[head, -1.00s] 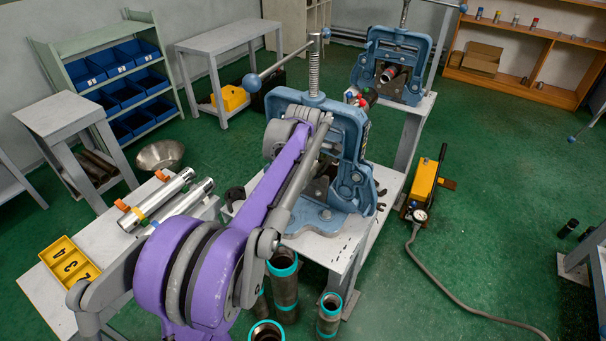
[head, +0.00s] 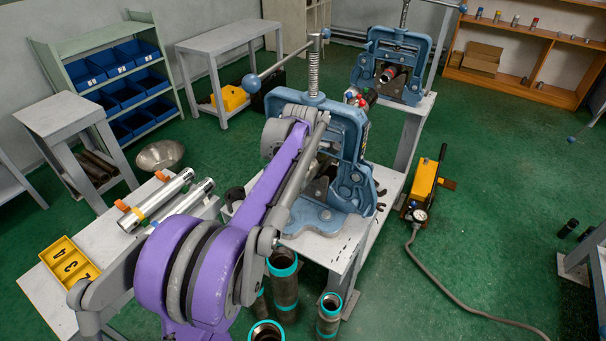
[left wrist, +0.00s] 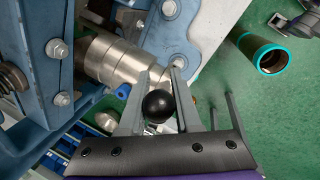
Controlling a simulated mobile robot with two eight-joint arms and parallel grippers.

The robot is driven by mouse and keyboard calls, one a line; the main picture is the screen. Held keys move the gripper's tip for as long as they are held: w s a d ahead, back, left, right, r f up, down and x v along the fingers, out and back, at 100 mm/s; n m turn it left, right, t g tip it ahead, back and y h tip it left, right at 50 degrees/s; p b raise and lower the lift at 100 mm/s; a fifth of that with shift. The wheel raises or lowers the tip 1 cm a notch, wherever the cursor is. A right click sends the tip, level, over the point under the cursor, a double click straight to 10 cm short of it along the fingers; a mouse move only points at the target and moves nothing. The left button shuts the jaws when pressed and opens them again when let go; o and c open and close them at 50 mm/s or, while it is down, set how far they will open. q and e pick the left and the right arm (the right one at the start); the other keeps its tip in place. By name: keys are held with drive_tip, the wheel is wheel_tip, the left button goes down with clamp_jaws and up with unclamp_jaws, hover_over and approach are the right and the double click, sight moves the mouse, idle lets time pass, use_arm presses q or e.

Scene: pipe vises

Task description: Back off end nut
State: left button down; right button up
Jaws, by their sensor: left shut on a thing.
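A silver stepped metal cylinder (left wrist: 112,62), which looks like the nut end, sits against the blue vise frame in the left wrist view. A small blue knob (left wrist: 123,91) shows just below it. What the ball is fixed to is hidden. In the head view the near blue vise (head: 345,190) stands on a white bench, and my purple left arm reaches to it and hides the gripper. My right gripper is in neither view.
A second blue vise (head: 388,65) stands behind. Pipes with teal collars (head: 284,280) stand on the floor near the bench. A yellow pump (head: 424,182) with a hose lies to the right.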

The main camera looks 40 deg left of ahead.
use_arm(q)
drive_tip(key=shift+s+a+r+h+p, duration=0.15)
drive_tip(key=shift+a+r+h+p, duration=0.3)
drive_tip(key=shift+a+r+h, duration=0.45)
drive_tip(key=shift+s+a+n+t+h, duration=0.15)
drive_tip(key=shift+a+n+t+h, duration=0.15)
drive_tip(key=shift+a+h, duration=1.55)
drive_tip(key=shift+h, duration=0.35)
drive_tip(key=shift+s+a+f+n+t+h, duration=0.1)
drive_tip(key=shift+a+n+t+h, duration=0.1)
drive_tip(key=shift+a+h, duration=0.55)
drive_tip(key=shift+s+a+f+n+t+h, duration=0.15)
drive_tip(key=shift+a+h, duration=0.3)
drive_tip(key=shift+h, duration=0.6)
drive_tip(key=shift+r, duration=0.1)
